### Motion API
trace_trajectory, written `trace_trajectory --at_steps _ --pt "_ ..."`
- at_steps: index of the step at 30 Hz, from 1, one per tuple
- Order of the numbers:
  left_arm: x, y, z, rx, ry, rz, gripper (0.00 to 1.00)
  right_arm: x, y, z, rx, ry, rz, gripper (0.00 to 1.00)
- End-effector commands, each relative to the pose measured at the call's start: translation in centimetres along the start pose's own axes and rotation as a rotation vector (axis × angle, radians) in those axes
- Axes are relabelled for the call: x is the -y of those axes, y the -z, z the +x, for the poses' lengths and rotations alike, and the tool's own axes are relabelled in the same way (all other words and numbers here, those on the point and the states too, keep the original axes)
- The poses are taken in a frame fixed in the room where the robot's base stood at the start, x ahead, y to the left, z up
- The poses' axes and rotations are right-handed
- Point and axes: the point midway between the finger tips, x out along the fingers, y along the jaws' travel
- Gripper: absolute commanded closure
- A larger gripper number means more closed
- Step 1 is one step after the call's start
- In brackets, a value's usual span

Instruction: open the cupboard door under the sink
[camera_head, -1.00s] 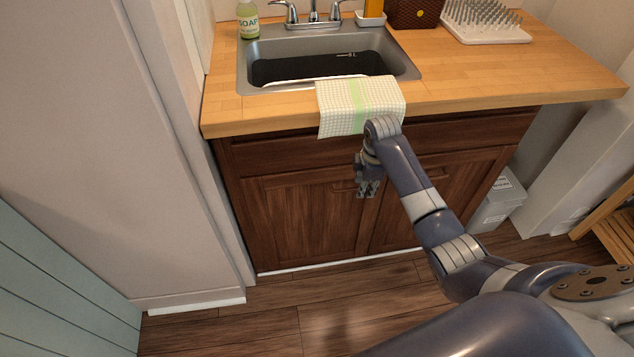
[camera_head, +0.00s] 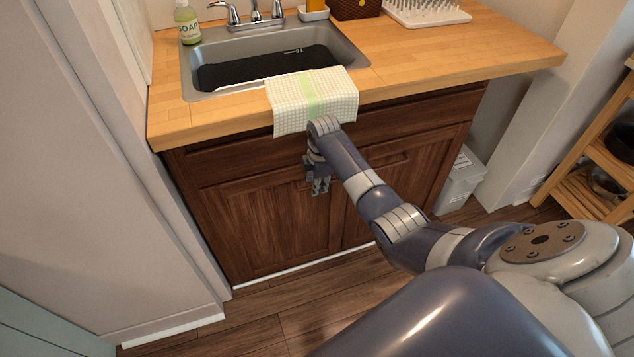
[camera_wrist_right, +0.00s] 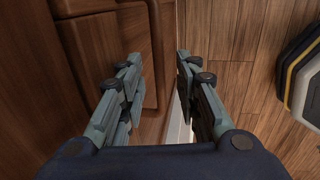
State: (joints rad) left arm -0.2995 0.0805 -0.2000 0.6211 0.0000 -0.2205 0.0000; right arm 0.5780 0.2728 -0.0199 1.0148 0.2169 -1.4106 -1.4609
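The sink cupboard has two dark wooden doors, and both look closed. The left door (camera_head: 262,228) is mostly visible; the right door (camera_head: 405,190) is partly behind my right arm. My right gripper (camera_head: 318,186) hangs in front of the left door's upper right part, below the towel. In the wrist view, my right gripper (camera_wrist_right: 157,68) has its fingers apart, with dark wood beside and beyond them. My left gripper is out of view.
A checked towel (camera_head: 313,98) hangs over the edge of the wooden counter (camera_head: 430,58), just above my right wrist. The sink (camera_head: 195,80) is behind it. A pale bin (camera_head: 461,181) stands right of the cupboard, near a wooden shelf (camera_head: 577,190). Floor (camera_head: 250,325) in front is clear.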

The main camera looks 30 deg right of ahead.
Motion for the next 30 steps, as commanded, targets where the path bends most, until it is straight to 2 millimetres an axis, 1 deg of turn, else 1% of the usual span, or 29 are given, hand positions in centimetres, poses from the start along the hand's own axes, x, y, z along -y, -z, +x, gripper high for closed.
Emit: trace_trajectory --at_steps 8,9,11,12,13,23,26,30 --pt "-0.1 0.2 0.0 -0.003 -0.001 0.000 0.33 0.0 0.0 0.2 0.000 -0.001 0.000 0.69" --pt "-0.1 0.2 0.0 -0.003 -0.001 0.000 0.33 0.0 0.0 0.2 0.000 -0.001 0.000 0.72" --pt "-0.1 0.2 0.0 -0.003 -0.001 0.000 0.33 0.0 0.0 0.2 0.000 -0.001 0.000 0.85" --pt "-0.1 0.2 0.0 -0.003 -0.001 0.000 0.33 0.0 0.0 0.2 0.000 -0.001 0.000 0.94" --pt "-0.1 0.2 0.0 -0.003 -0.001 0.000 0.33 0.0 0.0 0.2 0.000 -0.001 0.000 1.00" --pt "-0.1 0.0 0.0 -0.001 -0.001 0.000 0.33 0.0 0.0 0.2 0.000 0.000 0.001 1.00" --pt "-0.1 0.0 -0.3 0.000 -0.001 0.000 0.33 0.2 0.0 0.0 0.001 0.000 0.005 1.00" --pt "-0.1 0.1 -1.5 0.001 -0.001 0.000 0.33 1.0 0.1 -0.3 0.006 0.002 0.026 1.00"
